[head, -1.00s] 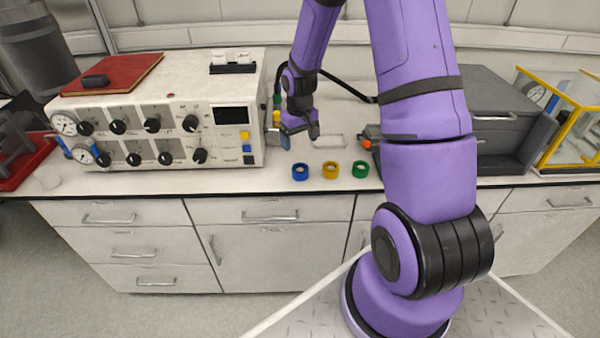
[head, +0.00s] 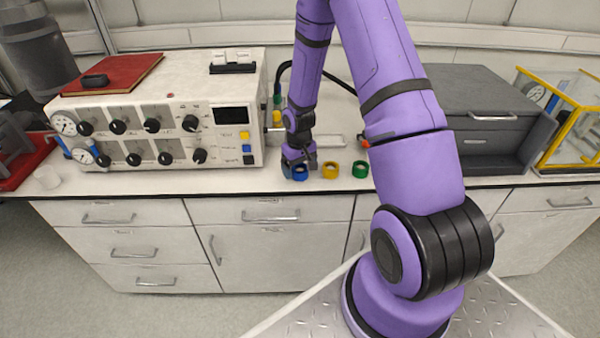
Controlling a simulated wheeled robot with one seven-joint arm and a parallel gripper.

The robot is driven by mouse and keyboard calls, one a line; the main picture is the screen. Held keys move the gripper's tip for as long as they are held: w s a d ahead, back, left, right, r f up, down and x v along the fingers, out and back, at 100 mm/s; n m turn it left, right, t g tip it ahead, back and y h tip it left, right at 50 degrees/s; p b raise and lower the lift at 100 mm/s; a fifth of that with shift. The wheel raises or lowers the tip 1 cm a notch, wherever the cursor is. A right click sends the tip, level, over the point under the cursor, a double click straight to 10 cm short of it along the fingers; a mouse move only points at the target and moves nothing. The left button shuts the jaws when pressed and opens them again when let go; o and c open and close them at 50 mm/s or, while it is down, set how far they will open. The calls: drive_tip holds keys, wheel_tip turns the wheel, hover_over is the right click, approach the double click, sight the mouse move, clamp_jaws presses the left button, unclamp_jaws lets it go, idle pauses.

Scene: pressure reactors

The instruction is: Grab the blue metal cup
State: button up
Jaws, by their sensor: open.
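The blue metal cup (head: 300,174) is a small ring-shaped cup on the white bench top, near its front edge. It is the leftmost of three small cups in a row. My gripper (head: 300,170) is lowered right at the blue cup, with its fingers pointing down and open. One finger shows on the left side of the cup and the other on its upper right. The gripper covers the upper part of the cup. I cannot tell whether the fingers touch it.
A yellow cup (head: 330,170) and a green cup (head: 360,169) stand close to the right. A white control unit (head: 170,95) with knobs stands to the left. A dark grey box (head: 485,110) stands at the right. The bench's front edge lies just before the cups.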

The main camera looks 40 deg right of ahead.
drive_tip(key=shift+f, duration=0.2)
drive_tip(key=c, duration=1.1)
drive_tip(key=shift+r, duration=0.15)
